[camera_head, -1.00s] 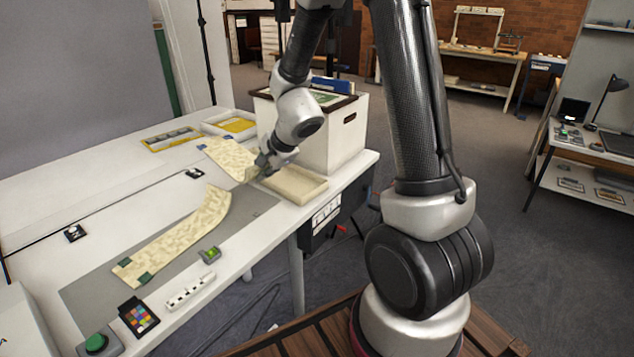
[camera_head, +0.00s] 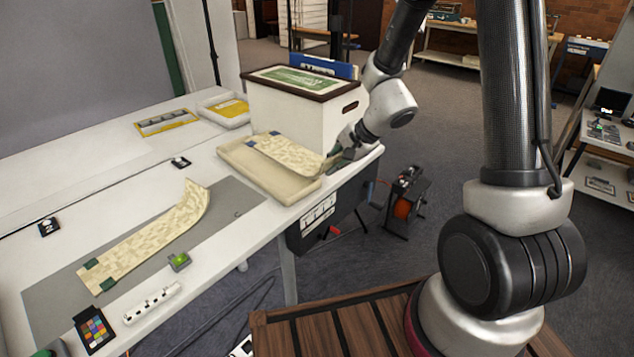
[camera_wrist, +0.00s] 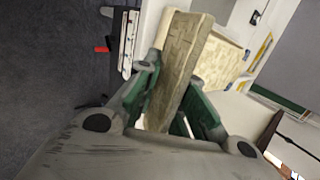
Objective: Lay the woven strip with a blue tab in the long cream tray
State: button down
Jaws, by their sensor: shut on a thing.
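The woven strip with a blue tab (camera_head: 290,152) is cream and patterned, and it stretches over the long cream tray (camera_head: 268,187). Its blue tab (camera_head: 251,143) is at the far left end, over the tray's back left part. My gripper (camera_head: 333,163) is shut on the strip's other end at the tray's right end, holding that end raised. In the wrist view the held strip (camera_wrist: 182,65) runs up between the fingers. I cannot tell how much of the strip touches the tray floor.
Another woven strip, with green tabs (camera_head: 150,235), lies on a grey mat, its far end curled up. A white box (camera_head: 290,112) with a dark-rimmed lid stands right behind the tray. A green-topped block (camera_head: 179,261) and a white bar (camera_head: 151,303) lie near the table's front edge.

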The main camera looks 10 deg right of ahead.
notch_tip(320, 180, down, 7)
jog(key=shift+a+f, duration=0.15)
dwell(0.4)
jog(key=shift+f, duration=0.45)
jog(key=c, duration=1.5)
grip_release()
jog(key=shift+r, duration=0.1)
